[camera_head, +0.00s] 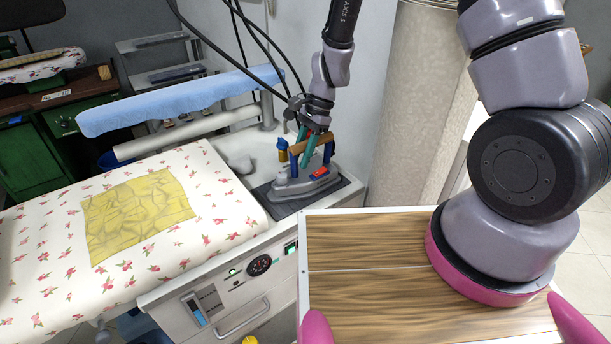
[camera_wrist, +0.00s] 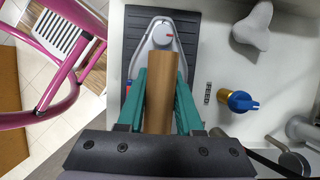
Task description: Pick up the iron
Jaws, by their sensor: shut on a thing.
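The iron (camera_head: 305,181) is grey with a wooden handle and a red part on its side. In the head view it sits on a dark rest pad (camera_head: 288,207) at the back right of the ironing station. My gripper (camera_head: 306,150) reaches down from above, its green fingers on either side of the handle. In the wrist view my gripper (camera_wrist: 160,85) is shut on the wooden handle (camera_wrist: 164,95), with one finger along each side. The grey iron body (camera_wrist: 161,42) shows past the handle over the dark pad. Whether its sole touches the pad is hard to tell.
A blue-and-brass fitting (camera_wrist: 238,101) and a pale knob-like piece (camera_wrist: 253,28) stand beside the pad. A flowered ironing board (camera_head: 60,235) with a yellow cloth (camera_head: 138,213) lies to the left. A blue padded sleeve board (camera_head: 185,101) stands behind it. Black cables hang near my arm.

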